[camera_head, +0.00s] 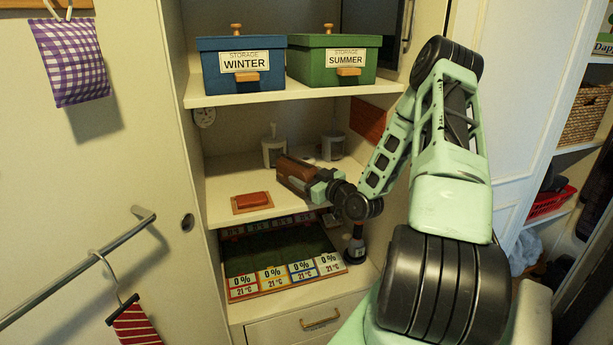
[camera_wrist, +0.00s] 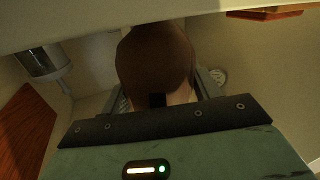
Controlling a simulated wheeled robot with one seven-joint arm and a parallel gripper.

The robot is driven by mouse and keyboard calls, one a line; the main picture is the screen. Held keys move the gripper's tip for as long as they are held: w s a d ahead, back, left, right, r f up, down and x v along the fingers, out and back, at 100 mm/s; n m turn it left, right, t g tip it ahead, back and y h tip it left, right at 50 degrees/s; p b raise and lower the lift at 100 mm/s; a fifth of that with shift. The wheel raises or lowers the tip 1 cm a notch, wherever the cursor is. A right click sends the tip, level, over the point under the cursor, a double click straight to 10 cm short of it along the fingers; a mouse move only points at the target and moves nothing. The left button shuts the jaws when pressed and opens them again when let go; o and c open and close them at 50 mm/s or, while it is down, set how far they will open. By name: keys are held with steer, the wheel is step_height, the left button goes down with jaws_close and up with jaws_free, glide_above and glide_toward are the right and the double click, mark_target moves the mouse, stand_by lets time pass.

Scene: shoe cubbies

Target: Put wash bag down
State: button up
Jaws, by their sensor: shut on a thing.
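A brown wash bag (camera_head: 297,172) is held in my gripper (camera_head: 320,186) over the middle shelf (camera_head: 232,172) of the open cubby. In the head view the bag points left, toward the shelf's middle. Whether its underside touches the shelf cannot be told. In the wrist view the rounded brown bag (camera_wrist: 155,65) sits between the two fingers of my gripper (camera_wrist: 160,98), which is shut on it. Part of the bag is hidden behind the gripper body.
A red-brown block (camera_head: 252,200) lies on a small mat at the shelf's front left. Two grey canisters (camera_head: 273,150) (camera_head: 332,146) stand behind. Blue (camera_head: 225,70) and green (camera_head: 318,66) storage boxes stand on the shelf above. Below are a dark panel (camera_head: 275,250) and a bottle (camera_head: 355,245).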

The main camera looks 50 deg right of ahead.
steer(key=shift+f+b, duration=0.6)
steer(key=o, duration=1.2)
steer(key=shift+o, duration=0.2)
steer(key=s+a, duration=0.2)
steer(key=s, duration=1.5)
steer(key=shift+a, duration=0.15)
steer(key=shift+s, duration=0.1)
